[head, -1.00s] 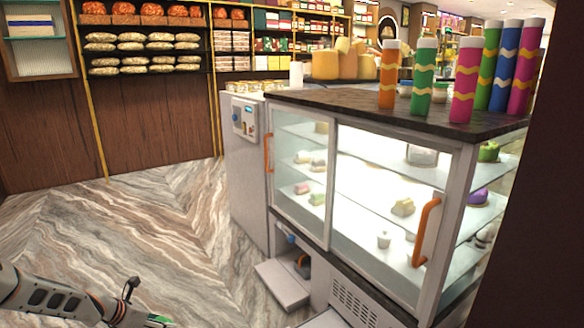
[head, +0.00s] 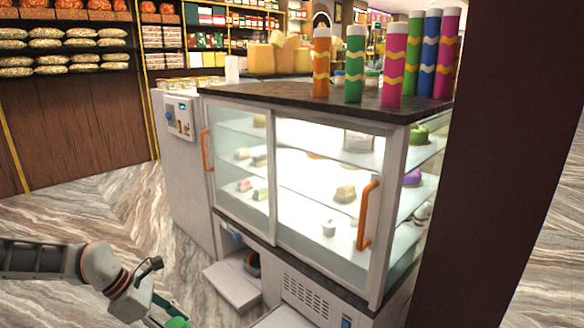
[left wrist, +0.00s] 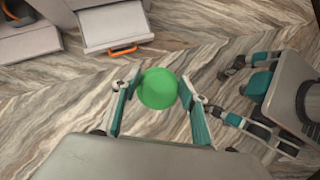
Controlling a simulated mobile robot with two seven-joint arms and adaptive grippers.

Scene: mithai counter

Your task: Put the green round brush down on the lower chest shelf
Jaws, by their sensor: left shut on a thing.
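The green round brush (head: 178,322) shows at the bottom edge of the head view, partly cut off. In the left wrist view its round green top (left wrist: 158,88) sits between the teal fingers of my left gripper (left wrist: 160,80), which is shut on it and holds it above the marble floor. My right gripper (left wrist: 219,92) shows at the right of the left wrist view, its fingers apart and empty. The glass display case (head: 290,165) has lit shelves with sweets on them, behind glass doors. I cannot tell which surface is the lower chest shelf.
A pale pulled-out tray (head: 230,288) juts from the base below the case, beside a niche. A pale panel with an orange handle (left wrist: 124,50) shows at the wrist view's top. A dark pillar (head: 490,160) stands right. Floor at left is clear.

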